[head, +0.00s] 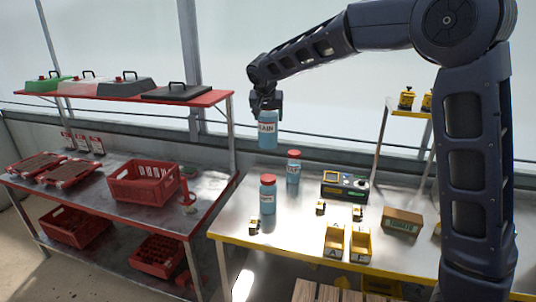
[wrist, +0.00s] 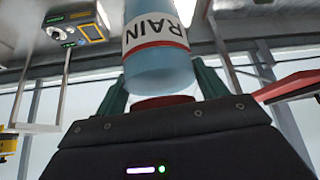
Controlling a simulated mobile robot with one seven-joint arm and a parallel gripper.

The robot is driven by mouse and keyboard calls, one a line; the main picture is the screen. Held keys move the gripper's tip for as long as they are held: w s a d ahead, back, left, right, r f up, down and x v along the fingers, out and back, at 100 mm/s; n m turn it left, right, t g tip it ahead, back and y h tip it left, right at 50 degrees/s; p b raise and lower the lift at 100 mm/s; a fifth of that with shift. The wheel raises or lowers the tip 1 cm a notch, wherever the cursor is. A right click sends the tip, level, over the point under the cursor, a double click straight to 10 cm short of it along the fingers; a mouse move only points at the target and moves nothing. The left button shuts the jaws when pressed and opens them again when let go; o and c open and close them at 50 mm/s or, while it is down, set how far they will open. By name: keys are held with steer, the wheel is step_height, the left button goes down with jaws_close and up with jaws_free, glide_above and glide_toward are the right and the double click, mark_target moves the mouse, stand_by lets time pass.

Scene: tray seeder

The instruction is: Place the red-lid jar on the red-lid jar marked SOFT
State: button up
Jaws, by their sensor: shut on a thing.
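My gripper (head: 266,106) is shut on a blue jar (head: 268,133) and holds it in the air over the back left of the steel table. In the wrist view the held jar (wrist: 158,65) reads RAIN, and its red lid (wrist: 165,101) sits between the fingers. Two more blue jars with red lids stand upright on the table below: a rear jar (head: 293,168) to the right and a front jar (head: 267,195). Both carry white labels too small to read, so I cannot tell which says SOFT. The held jar is apart from both.
The yellow-edged table (head: 300,230) also holds a black and yellow device (head: 345,186), two yellow bins (head: 334,243) and a cardboard box (head: 403,221). Left stands a bench with red crates (head: 143,184) and a red shelf (head: 190,99) with lidded trays.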

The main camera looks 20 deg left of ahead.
mark_target(267, 139)
step_height(267, 139, down, 14)
stand_by(0.6)
steer(key=shift+f, duration=0.15)
steer(key=o, duration=1.5)
steer(key=v, duration=1.2)
